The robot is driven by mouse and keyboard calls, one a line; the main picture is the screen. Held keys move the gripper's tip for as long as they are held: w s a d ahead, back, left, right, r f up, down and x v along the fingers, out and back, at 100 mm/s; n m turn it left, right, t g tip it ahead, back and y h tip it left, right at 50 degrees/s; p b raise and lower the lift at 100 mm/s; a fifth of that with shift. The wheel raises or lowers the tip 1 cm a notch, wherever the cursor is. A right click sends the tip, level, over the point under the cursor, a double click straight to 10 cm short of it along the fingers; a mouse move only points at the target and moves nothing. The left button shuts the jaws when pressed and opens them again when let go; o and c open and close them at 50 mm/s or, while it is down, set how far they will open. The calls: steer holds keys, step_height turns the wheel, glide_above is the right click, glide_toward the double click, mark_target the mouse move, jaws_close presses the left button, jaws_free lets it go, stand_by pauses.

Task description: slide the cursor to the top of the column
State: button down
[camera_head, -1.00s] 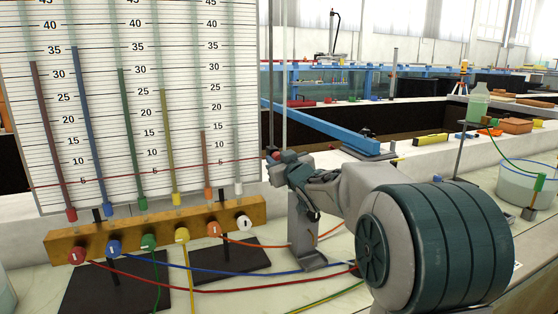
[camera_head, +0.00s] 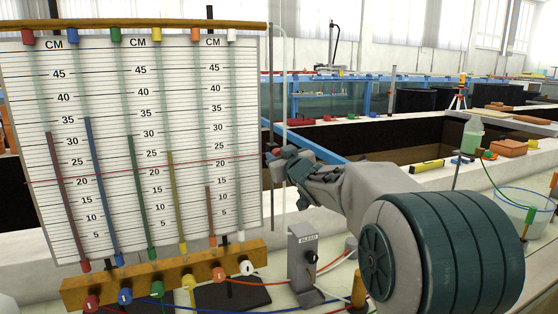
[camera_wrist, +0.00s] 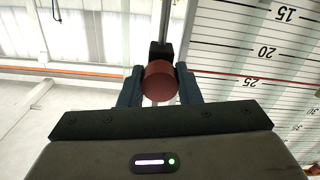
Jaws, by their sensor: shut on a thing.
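The cursor shows as a thin red line (camera_head: 130,171) across the white scale board (camera_head: 250,120), a little above the 20 mark in the head view. Its dark red round knob (camera_wrist: 158,83) is between the two fingers of my gripper (camera_wrist: 158,92) in the wrist view. A black block (camera_wrist: 160,50) sits behind the knob on an upright grey rod (camera_wrist: 169,20). In the head view my gripper (camera_head: 274,156) is shut at the board's right edge. The knob is mostly hidden there. The rod (camera_head: 270,90) rises above my gripper along the board's edge.
Several coloured-liquid tubes stand before the board between a top wooden rail (camera_head: 150,26) and a lower valve block (camera_head: 150,278). A grey box (camera_head: 302,258) stands below my arm. A bottle (camera_head: 473,135) and bucket (camera_head: 520,205) are at right.

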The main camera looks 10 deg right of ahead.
step_height(320, 180, up, 14)
steer(key=p, duration=1)
steer(key=shift+f, duration=0.2)
steer(key=c, duration=1.1)
jaws_free()
steer(key=shift+o, duration=0.2)
steer(key=s+d+b, duration=0.1)
steer(key=s+d, duration=0.1)
steer(key=s, duration=1.1)
steer(key=shift+s+d, duration=0.35)
steer(key=shift+d, duration=0.05)
steer(key=shift+f, duration=0.1)
